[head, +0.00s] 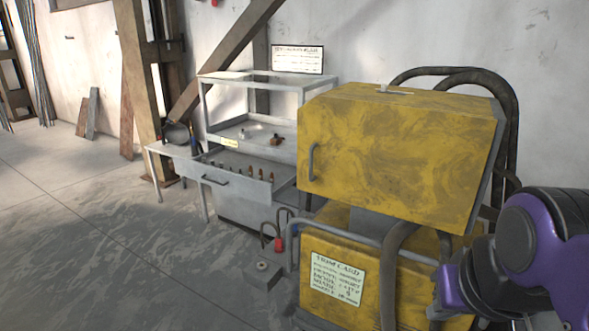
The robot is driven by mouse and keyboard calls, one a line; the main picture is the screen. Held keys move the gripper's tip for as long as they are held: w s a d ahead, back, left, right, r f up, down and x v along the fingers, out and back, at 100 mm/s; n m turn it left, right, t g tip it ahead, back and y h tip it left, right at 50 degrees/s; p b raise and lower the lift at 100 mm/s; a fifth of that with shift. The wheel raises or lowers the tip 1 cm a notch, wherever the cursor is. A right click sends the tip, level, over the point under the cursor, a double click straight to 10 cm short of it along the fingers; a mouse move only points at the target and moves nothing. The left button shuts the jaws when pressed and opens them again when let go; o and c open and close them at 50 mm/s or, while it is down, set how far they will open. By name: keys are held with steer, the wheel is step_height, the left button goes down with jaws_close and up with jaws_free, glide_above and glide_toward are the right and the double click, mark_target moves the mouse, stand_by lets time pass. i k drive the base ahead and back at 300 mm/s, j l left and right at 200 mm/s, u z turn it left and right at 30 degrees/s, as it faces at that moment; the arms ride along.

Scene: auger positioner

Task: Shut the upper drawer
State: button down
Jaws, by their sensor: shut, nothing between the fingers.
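The upper drawer (212,179) belongs to the grey metal workbench (270,78) against the wall, left of centre. It is pulled out toward the lower left, and its dark bar handle is on the front face. Several small upright bits stand in the drawer. My gripper (437,312) is low at the right, small and partly hidden by my purple arm. It is shut and empty, in front of the yellow machine and far from the drawer.
The yellow machine (395,150) with a hinged front and hoses stands between my arm and the workbench. A grey block (262,275) and a red padlock-like item (278,243) are by its left side. A side table (165,150) adjoins the workbench. The floor at left is clear.

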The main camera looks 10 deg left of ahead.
mark_target(234, 178)
steer(key=u, duration=1.15)
steer(key=i+u, duration=0.3)
steer(key=i, duration=3.65)
steer(key=j, duration=0.1)
